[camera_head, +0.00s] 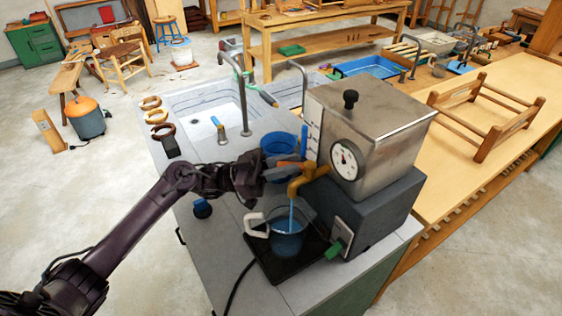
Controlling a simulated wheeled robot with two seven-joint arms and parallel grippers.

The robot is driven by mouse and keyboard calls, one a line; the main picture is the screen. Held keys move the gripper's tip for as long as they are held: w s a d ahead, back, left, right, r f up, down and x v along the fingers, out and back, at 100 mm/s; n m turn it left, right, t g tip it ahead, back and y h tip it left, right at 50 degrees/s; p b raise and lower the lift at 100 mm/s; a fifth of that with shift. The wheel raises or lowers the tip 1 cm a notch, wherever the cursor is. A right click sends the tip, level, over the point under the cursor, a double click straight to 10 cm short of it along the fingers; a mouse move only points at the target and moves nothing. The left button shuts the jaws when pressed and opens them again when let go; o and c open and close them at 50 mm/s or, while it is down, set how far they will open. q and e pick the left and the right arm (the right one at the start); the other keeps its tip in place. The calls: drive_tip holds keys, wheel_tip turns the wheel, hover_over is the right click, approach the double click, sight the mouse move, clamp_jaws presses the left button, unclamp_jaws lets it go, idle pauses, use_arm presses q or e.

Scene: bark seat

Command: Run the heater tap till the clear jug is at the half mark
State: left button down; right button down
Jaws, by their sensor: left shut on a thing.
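The heater, a steel tank (385,150) on a dark base, stands on the grey counter with a round dial on its front. Its brass tap (309,177) points left, and a blue stream of water runs from it. The clear jug (288,243), with a white handle on its left, stands upright under the stream on a black tray (270,267). Blue water shows in it, but I cannot read its level against a mark. My left gripper (284,171) is shut on the tap's orange lever (290,164). My right gripper is out of view.
A blue container (280,144) stands behind my left gripper. A sink (210,105) with a tall grey faucet (241,95) lies further back. Brown ring-shaped pieces (157,117) line the counter's left edge. A wooden frame (490,112) sits on the bench at right.

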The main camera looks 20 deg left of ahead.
use_arm(q)
drive_tip(key=c, duration=1.3)
unclamp_jaws()
drive_tip(key=shift+a+f+b, duration=0.35)
drive_tip(key=shift+a, duration=0.05)
drive_tip(key=b+v, duration=0.3)
drive_tip(key=v, duration=0.4)
drive_tip(key=shift+r, duration=0.15)
